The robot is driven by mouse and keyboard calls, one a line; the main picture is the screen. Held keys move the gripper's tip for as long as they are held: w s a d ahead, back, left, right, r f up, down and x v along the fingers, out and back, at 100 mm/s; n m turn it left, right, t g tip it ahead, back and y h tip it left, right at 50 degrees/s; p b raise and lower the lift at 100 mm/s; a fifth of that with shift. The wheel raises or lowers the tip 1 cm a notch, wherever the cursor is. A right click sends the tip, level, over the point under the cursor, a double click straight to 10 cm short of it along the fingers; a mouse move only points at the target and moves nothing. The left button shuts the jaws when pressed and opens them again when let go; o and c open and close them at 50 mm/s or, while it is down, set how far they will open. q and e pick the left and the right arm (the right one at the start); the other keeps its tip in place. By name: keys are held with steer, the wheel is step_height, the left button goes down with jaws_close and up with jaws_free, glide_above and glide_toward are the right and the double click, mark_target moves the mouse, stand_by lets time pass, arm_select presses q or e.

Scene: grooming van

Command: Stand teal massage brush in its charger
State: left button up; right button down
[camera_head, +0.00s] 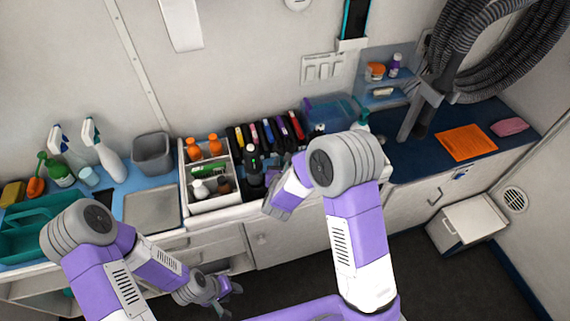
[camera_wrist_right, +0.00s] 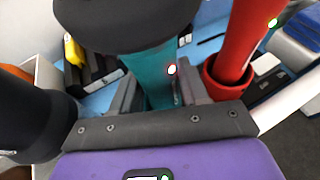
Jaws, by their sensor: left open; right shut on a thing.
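The teal massage brush (camera_wrist_right: 150,62) stands out in the right wrist view, with a teal handle and a wide black head at the top. My right gripper (camera_wrist_right: 158,92) is shut on its handle. In the head view the right gripper is over the counter's front edge, and its own arm hides most of the brush. A charger under the brush cannot be made out. My left gripper (camera_head: 223,294) is open and empty, low in front of the cabinets, away from the brush.
A red device (camera_wrist_right: 238,45) stands in a red cup-like holder to the brush's right. A black device (camera_head: 253,166) stands to its left, beside the white organizer (camera_head: 216,206) of bottles. Several coloured cases (camera_head: 268,132) stand behind. The blue counter at right has free room.

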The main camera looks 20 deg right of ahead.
steer(key=c, duration=0.6)
jaws_free()
steer(key=shift+o, duration=0.2)
steer(key=shift+r, duration=0.1)
steer(key=p+v, duration=0.1)
steer(key=v, duration=1.1)
